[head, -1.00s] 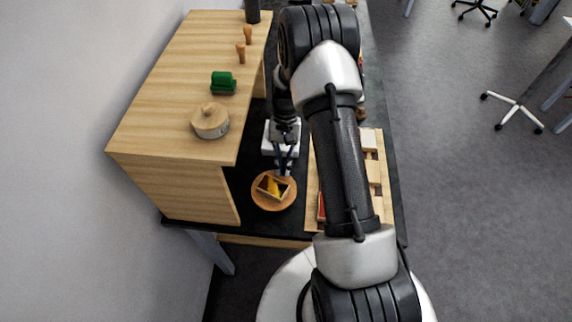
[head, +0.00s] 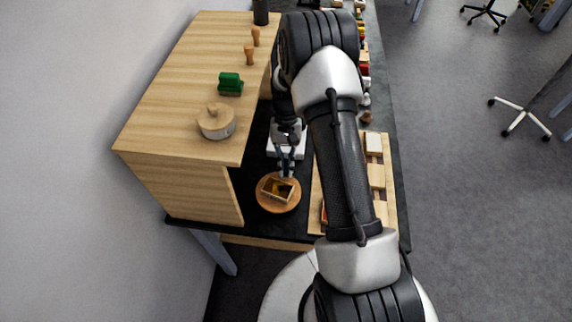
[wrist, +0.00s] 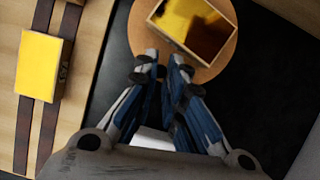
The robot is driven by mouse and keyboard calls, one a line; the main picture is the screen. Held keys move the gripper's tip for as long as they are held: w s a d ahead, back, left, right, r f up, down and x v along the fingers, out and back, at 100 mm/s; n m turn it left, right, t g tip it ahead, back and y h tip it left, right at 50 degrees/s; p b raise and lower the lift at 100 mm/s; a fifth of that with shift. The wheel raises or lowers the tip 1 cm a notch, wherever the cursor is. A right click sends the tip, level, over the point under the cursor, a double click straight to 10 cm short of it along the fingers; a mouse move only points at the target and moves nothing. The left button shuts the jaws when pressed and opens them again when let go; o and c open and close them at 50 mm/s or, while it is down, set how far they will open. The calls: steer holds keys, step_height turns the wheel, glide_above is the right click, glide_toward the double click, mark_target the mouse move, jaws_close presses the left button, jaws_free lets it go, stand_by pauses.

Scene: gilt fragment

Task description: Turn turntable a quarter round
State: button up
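The turntable (head: 268,207) is a round orange-brown wooden disc on the dark worktop. It also shows at the top of the wrist view (wrist: 142,35). A small open wooden box (head: 277,197) with a shiny yellow and dark brown interior sits on it; in the wrist view the box (wrist: 178,40) is cut by the top edge. My gripper (head: 286,173) points down at the far side of the disc. In the wrist view its two blue-grey fingertips (wrist: 164,58) stand a little apart beside the box's near edge, with nothing visible between them. Whether they touch disc or box is unclear.
A raised wooden shelf (head: 180,90) stands left of the turntable, carrying a round lidded pot (head: 216,122), a green object (head: 230,83) and wooden pegs. A wooden board (head: 391,190) with pale blocks lies to the right, partly behind my arm.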

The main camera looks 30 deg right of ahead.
steer(key=shift+o, duration=1.2)
steer(key=shift+a, duration=0.1)
steer(key=v, duration=1.2)
